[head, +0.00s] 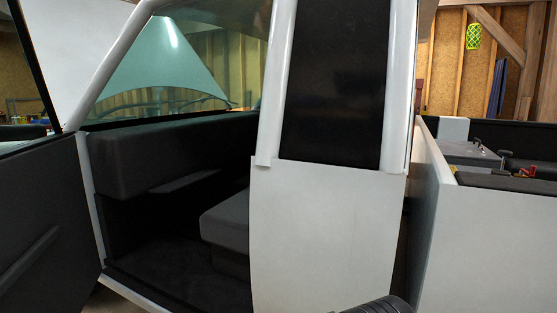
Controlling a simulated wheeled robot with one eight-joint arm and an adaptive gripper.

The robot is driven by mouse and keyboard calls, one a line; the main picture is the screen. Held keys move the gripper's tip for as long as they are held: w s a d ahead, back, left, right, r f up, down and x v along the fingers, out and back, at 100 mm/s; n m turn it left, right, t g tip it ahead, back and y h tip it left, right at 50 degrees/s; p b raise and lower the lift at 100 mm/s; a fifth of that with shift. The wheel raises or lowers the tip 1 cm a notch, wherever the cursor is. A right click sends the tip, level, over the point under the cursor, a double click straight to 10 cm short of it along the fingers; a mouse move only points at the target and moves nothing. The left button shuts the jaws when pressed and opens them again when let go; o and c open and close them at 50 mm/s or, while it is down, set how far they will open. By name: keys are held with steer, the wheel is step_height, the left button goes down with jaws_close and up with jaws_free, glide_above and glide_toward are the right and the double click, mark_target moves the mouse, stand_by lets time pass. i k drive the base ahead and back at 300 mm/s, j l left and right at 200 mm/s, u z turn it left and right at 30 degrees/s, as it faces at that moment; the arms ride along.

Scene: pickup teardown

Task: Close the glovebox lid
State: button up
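The dark dashboard (175,150) shows through the open doorway of a white pickup cab in the head view. A thin dark flap (192,181) sticks out from its lower part toward the seat. It looks like the glovebox lid standing open, but the dark-on-dark surfaces make this hard to confirm. A dark ribbed part at the bottom edge seems to be mine. My gripper's fingers are not in the picture, so its distance from the flap does not show.
A dark open door (45,215) stands at left. A grey seat (228,225) is inside the cab. A white body panel (325,235) blocks the right of the doorway. The truck bed (490,235) at right holds loose items. The cab floor (180,272) looks clear.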

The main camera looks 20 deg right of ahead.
mark_target(169, 187)
steer(key=z, duration=0.1)
steer(key=i+j, duration=0.2)
steer(key=i, duration=0.25)
steer(key=i+j, duration=0.2)
steer(key=i, duration=0.3)
steer(key=i+j, duration=0.15)
steer(key=i, duration=0.3)
steer(key=i+j, duration=0.2)
steer(key=i, duration=0.3)
steer(key=i+j, duration=0.2)
steer(key=i, duration=0.25)
steer(key=u, duration=0.05)
